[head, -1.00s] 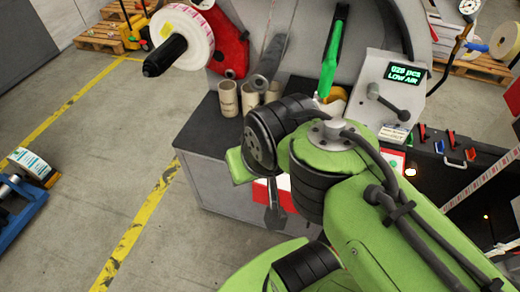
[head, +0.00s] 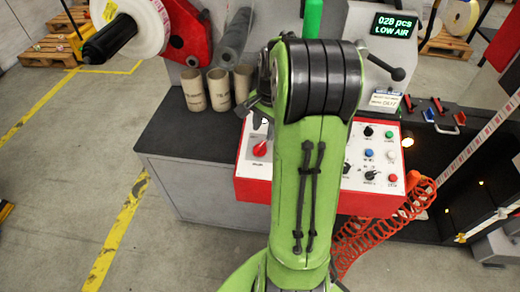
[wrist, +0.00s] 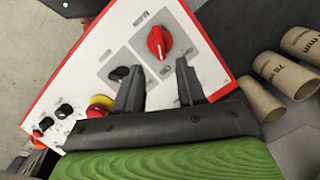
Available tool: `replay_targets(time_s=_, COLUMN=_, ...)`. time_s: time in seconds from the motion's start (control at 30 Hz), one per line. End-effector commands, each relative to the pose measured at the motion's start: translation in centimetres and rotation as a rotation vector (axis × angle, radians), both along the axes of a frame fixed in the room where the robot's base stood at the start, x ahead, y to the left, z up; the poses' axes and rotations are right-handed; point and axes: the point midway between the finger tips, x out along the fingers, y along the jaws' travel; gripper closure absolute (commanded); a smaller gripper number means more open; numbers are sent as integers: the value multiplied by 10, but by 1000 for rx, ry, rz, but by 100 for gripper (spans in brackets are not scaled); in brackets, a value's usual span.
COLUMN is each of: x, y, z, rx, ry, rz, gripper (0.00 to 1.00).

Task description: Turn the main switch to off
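The main switch, a red rotary knob, is on the white, red-edged control panel. It shows at the panel's left end in the head view (head: 260,148) and ahead of my fingers in the wrist view (wrist: 159,42). Its handle stands roughly upright in the wrist picture; its label is too small to read. My gripper (wrist: 158,78) is open and empty, its two fingers spread over the panel, with the knob beyond and between their tips, apart from both. In the head view my arm hides most of the gripper and the panel's middle.
A black knob (wrist: 120,73) and a red-and-yellow button (wrist: 100,105) lie close to my left finger. Cardboard cores (head: 218,90) stand on the dark bench top (head: 170,130) left of the panel. A coiled orange hose (head: 385,232) hangs below the panel's right side.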

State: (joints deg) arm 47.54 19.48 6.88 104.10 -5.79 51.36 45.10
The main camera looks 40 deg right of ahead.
Motion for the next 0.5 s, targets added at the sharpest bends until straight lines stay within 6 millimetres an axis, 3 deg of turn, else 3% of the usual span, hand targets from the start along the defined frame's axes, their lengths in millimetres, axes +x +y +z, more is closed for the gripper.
replay_targets(time_s=0.3, x=7, y=2, z=-53, rx=4, ry=3, rz=1, gripper=61)
replay_targets(time_s=0.5, x=10, y=2, z=-71, rx=1, ry=1, rz=1, gripper=61)
